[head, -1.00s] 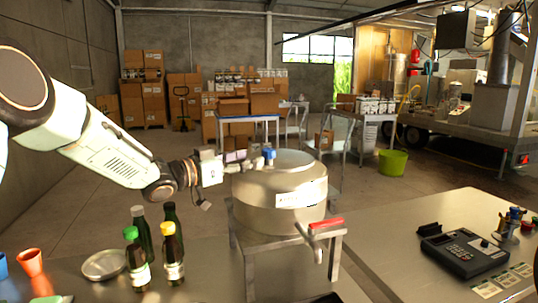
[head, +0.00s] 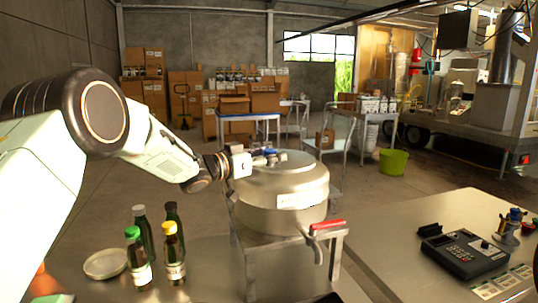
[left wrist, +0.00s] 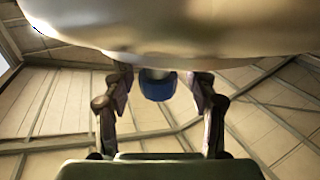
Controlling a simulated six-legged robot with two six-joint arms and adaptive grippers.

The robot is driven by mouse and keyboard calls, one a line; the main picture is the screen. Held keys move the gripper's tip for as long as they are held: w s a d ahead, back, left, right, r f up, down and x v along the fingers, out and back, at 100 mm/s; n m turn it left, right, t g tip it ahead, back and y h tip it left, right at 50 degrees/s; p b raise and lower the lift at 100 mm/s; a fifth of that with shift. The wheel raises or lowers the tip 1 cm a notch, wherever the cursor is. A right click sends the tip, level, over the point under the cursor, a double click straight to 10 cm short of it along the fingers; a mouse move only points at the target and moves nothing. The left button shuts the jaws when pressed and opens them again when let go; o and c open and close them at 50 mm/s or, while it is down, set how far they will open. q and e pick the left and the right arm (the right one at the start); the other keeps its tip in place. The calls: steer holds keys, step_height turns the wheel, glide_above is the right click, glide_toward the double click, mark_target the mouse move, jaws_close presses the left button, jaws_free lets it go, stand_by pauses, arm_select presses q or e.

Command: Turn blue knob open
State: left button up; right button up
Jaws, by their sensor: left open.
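The blue knob (head: 271,152) sits on top of the round steel tank (head: 258,215), near the far left of its lid. In the left wrist view the blue knob (left wrist: 157,86) shows between the two fingers, under the tank's curved metal (left wrist: 200,25). My left gripper (head: 259,158) reaches over the tank's lid from the left, at the knob. Its fingers (left wrist: 160,100) are open, one on each side of the knob, with a gap on both sides. My right gripper is not in view.
The tank stands on a metal frame with a red-handled tap (head: 327,225) in front. Several bottles (head: 140,258) and a round dish (head: 106,264) stand on the left. A black device (head: 463,253) lies on the right table.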

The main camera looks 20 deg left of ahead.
arm_select(q)
steer(key=shift+w+d, duration=0.15)
steer(key=shift+d, duration=0.05)
steer(key=c, duration=0.3)
steer(key=shift+c, duration=1.4)
steer(key=shift+a, duration=0.15)
steer(key=c, duration=0.6)
steer(key=n+t+y+b, duration=0.1)
steer(key=y+b, duration=0.1)
steer(key=n+t+y+b, duration=0.1)
steer(key=b, duration=0.1)
steer(key=shift+d+n+y, duration=0.2)
steer(key=shift+n+y, duration=0.1)
steer(key=shift+y, duration=0.1)
steer(key=shift+a+n+t+y+b, duration=0.1)
steer(key=shift+n+t+y+b, duration=0.3)
steer(key=shift+n+y+b, duration=0.95)
steer(key=shift+f+m, duration=0.1)
steer(key=shift+m, duration=0.15)
